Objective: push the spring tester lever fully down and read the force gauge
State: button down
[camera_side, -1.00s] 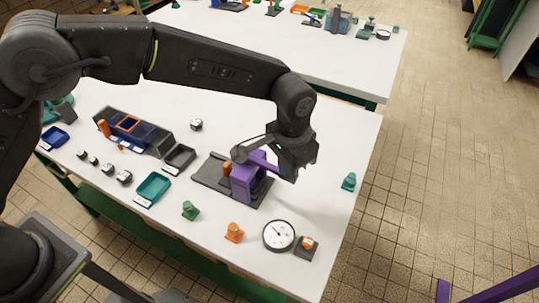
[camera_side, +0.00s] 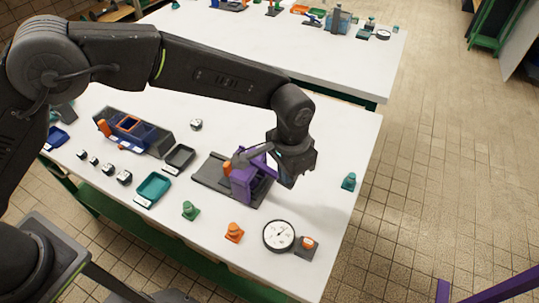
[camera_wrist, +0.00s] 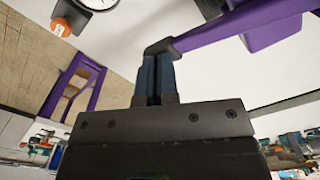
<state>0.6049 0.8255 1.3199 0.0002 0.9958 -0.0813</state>
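The spring tester (camera_side: 243,184) is a purple frame on a dark base plate on the white table. Its lever (camera_wrist: 240,25) is a purple arm with a grey end cap, crossing the upper right of the wrist view. My gripper (camera_wrist: 157,62) is shut, its blue-padded fingers together at the grey cap. I cannot tell whether they touch it. In the side view my gripper (camera_side: 288,180) is low at the tester's right side and hides part of the lever. The round white force gauge (camera_side: 278,236) lies in front; its numbers are too small to read.
An orange-topped part on a dark plate (camera_side: 306,246) is right of the gauge. Orange (camera_side: 234,232), green (camera_side: 190,210) and teal (camera_side: 348,181) small parts stand around the tester. Trays (camera_side: 153,187) lie left. The table right of the tester is largely clear.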

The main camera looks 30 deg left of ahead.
notch_tip(320, 180, up, 12)
dwell(1.2)
dwell(0.4)
jog(key=s+a+r+n+t, duration=0.1)
jog(key=s+a+r+n, duration=0.1)
jog(key=s+a+r, duration=0.5)
jog(key=a+r+n+t, duration=0.15)
jog(key=a+r, duration=0.35)
jog(key=a, duration=0.7)
jog(key=s+a+f+n+t, duration=0.2)
jog(key=s+a+f+t, duration=0.1)
jog(key=s+a, duration=0.7)
jog(key=s+f, duration=0.1)
jog(key=s, duration=0.3)
jog(key=shift+a, duration=0.4)
